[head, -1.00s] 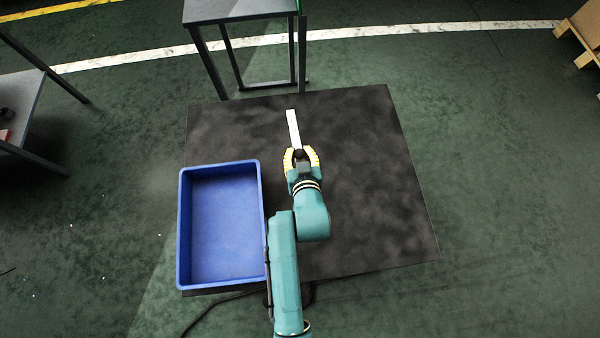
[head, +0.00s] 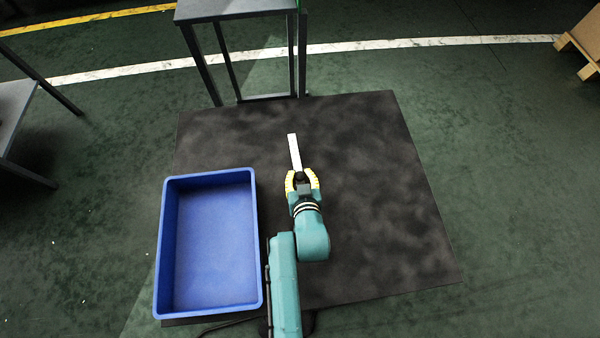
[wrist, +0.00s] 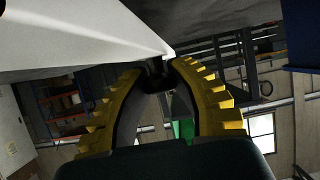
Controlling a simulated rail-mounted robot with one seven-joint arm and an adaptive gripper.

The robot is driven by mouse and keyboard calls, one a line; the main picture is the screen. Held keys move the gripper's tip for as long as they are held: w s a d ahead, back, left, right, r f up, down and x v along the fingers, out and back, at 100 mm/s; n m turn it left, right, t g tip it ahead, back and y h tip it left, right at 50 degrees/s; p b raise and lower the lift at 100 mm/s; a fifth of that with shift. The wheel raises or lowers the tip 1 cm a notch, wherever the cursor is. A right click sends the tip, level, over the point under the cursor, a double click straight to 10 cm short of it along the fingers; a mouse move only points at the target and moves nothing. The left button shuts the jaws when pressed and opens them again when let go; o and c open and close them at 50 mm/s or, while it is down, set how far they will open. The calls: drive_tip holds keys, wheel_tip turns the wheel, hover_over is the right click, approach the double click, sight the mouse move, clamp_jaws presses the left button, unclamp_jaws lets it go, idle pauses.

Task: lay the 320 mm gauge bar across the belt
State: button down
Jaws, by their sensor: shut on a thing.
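The gauge bar (head: 295,152) is a light, straight, narrow bar. In the head view it points away from my gripper (head: 302,181), over a dark mottled surface (head: 370,190). My yellow-fingered gripper is shut on its near end. In the wrist view the bar (wrist: 75,35) runs large and pale across the upper left, reaching the fingertips of my gripper (wrist: 160,75). The bar's gripped end is partly hidden by the fingers. I cannot tell its height above the dark surface, or whether that surface is the belt.
A blue open tub (head: 258,240) stands left of my arm and looks empty. A grey table (head: 235,8) stands beyond the far edge of the dark surface. Another table (head: 12,105) is at the far left, a wooden pallet (head: 582,40) at the far right. The right of the dark surface is clear.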

drive_tip(key=shift+f+b, duration=0.3)
drive_tip(key=shift+f, duration=0.95)
